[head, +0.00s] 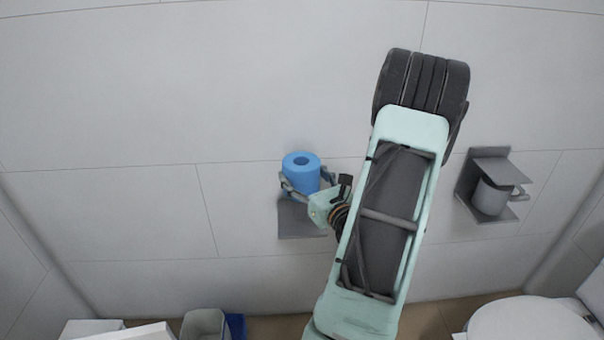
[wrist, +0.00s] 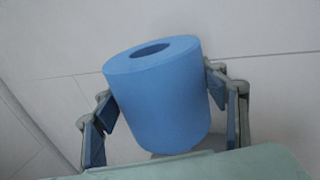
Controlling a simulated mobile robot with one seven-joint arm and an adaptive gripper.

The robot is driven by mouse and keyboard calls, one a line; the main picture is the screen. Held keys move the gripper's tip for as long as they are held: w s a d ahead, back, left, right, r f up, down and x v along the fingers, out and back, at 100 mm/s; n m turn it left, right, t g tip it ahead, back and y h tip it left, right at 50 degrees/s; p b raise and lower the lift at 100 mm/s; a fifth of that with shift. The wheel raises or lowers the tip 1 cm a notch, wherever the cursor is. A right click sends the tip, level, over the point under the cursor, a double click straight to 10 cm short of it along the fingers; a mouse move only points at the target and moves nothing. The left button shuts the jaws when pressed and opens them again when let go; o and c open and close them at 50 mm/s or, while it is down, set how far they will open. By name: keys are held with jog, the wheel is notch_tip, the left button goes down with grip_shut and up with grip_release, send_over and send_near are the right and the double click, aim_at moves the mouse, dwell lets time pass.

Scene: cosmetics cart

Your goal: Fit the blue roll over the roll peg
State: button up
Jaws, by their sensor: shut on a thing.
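The blue roll (head: 300,180) is upright in front of the wall, its top hole showing. My gripper (head: 307,182) is shut on its sides, one finger left and one right. In the wrist view the blue roll (wrist: 157,100) fills the space between the fingers of my gripper (wrist: 160,105) and looks slightly tilted. A grey wall holder (head: 300,222) shows directly below the roll in the head view. I cannot see the roll peg; the roll and gripper cover that area. I cannot tell whether the roll touches the holder or is around a peg.
A second grey wall holder (head: 490,153) with a grey cup (head: 490,197) is on the right. A white toilet (head: 530,320) is at lower right. A grey bin (head: 203,325) and a white box (head: 92,328) are at lower left. The wall left of the roll is clear.

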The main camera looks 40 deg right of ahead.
aim_at(304, 205)
jog(key=shift+f+b, duration=2.7)
jog(key=shift+f, duration=0.8)
jog(key=shift+f+b, duration=1.25)
jog(key=shift+f, duration=0.25)
jog(key=o, duration=1.3)
jog(key=shift+c, duration=0.2)
jog(key=v, duration=1.2)
jog(key=shift+s, duration=0.1)
